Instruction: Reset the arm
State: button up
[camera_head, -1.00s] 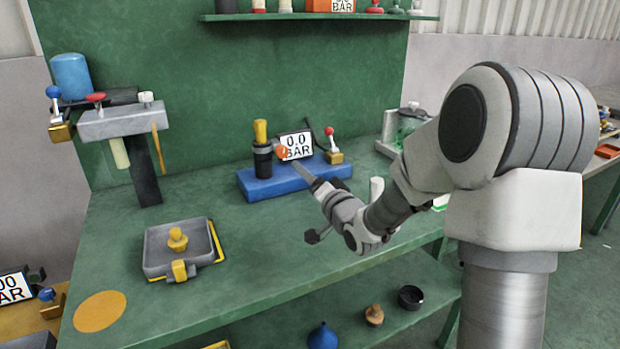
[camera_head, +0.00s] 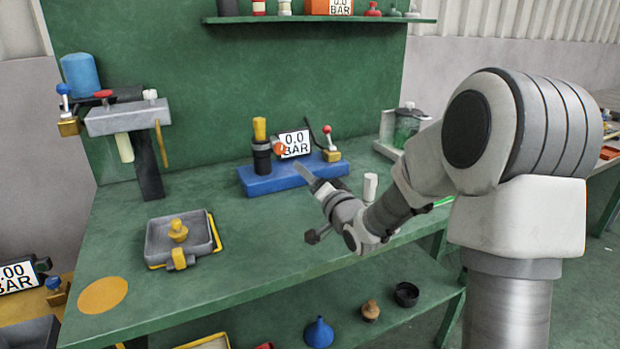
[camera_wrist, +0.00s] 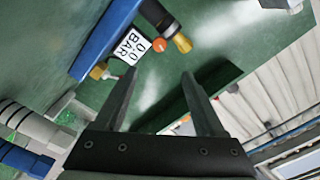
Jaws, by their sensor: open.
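My gripper (camera_head: 306,176) is above the green bench, in front of the blue base, with the arm reaching in from the right. In the wrist view its two dark fingers (camera_wrist: 158,85) stand apart with nothing between them. The blue base (camera_head: 262,184) carries a black cylinder with a yellow top (camera_head: 260,140), a display (camera_head: 295,143) reading 0.0 BAR, and a red-knobbed lever (camera_head: 329,140). An orange knob (camera_head: 279,148) sits at the display's left edge. The display also shows in the wrist view (camera_wrist: 131,47), beyond the fingertips and to their left.
A grey tray (camera_head: 157,249) with a yellow knob stands at the front left of the green bench (camera_head: 240,240). A grey stand (camera_head: 128,118) is at the back left. A small white cylinder (camera_head: 370,186) stands behind my arm. A shelf (camera_head: 380,19) crosses the back wall.

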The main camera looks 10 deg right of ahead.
jog(key=s+d+r+n+g+h, duration=0.2)
jog(key=s+g+h, duration=0.1)
jog(key=s, duration=0.5)
jog(key=s+d+r+n+g+h, duration=0.1)
jog(key=s+d+n+g+h, duration=0.15)
jog(key=s, duration=0.55)
jog(key=s+f+n+g, duration=0.2)
jog(key=s+g, duration=0.4)
jog(key=s, duration=1.6)
notch_tip(320, 180, up, 16)
jog(key=p, duration=1.6)
jog(key=shift+w+p, duration=0.15)
jog(key=shift+p, duration=0.15)
jog(key=shift+d, duration=0.1)
